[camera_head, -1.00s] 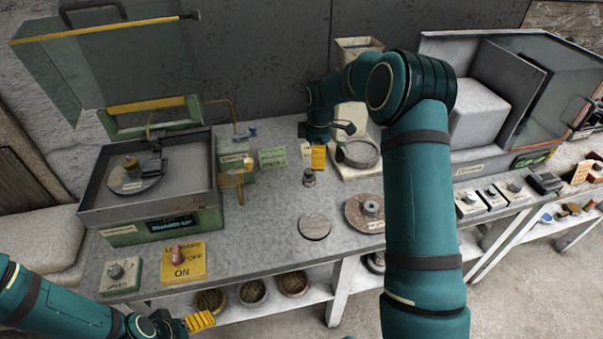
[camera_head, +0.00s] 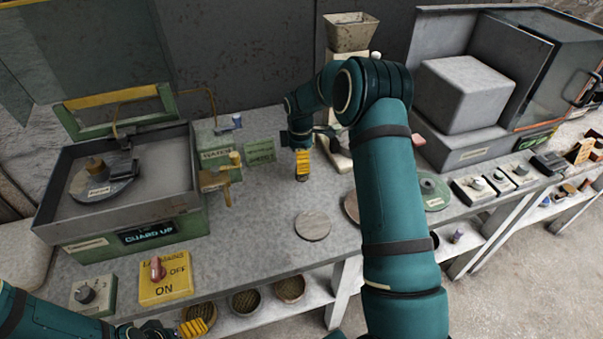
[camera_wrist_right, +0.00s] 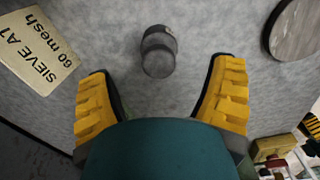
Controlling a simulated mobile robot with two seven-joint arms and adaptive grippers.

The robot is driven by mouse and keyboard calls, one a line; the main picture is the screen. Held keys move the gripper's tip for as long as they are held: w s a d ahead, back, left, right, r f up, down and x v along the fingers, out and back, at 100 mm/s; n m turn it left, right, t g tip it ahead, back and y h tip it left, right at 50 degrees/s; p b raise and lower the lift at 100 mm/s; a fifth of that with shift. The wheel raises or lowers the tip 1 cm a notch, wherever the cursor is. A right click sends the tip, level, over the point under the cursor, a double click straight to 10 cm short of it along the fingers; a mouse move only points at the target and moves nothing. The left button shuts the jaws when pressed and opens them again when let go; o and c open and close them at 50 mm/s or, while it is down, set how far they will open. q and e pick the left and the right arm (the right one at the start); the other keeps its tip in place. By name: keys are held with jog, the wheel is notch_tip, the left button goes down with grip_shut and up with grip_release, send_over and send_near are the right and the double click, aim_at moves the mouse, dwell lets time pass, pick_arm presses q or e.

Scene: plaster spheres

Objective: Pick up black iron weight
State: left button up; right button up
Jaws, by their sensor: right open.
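The black iron weight (camera_wrist_right: 158,52) is a small dark grey cylinder with a narrower knob. In the right wrist view it stands on the grey bench top between and just ahead of my open right gripper's yellow fingers (camera_wrist_right: 162,72), with nothing held. In the head view my right gripper (camera_head: 303,163) points down over the weight's place and hides most of it. I cannot tell the exact height between them. My left gripper (camera_head: 193,328) is at the bottom edge, in front of the bench, and its opening is unclear.
A round grey disc (camera_head: 313,226) lies on the bench near the weight. A label card (camera_wrist_right: 40,46) reads SIEVE A1 60 mesh. The green machine with an open tray (camera_head: 150,190) is at left, a yellow switch box (camera_head: 165,278) in front. A large glass-fronted cabinet stands right.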

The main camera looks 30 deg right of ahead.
jog(key=shift+d+f+b, duration=0.2)
jog(key=shift+f+b, duration=0.15)
jog(key=shift+f, duration=2.55)
jog(key=shift+c, duration=0.3)
jog(key=shift+r, duration=0.1)
grip_shut()
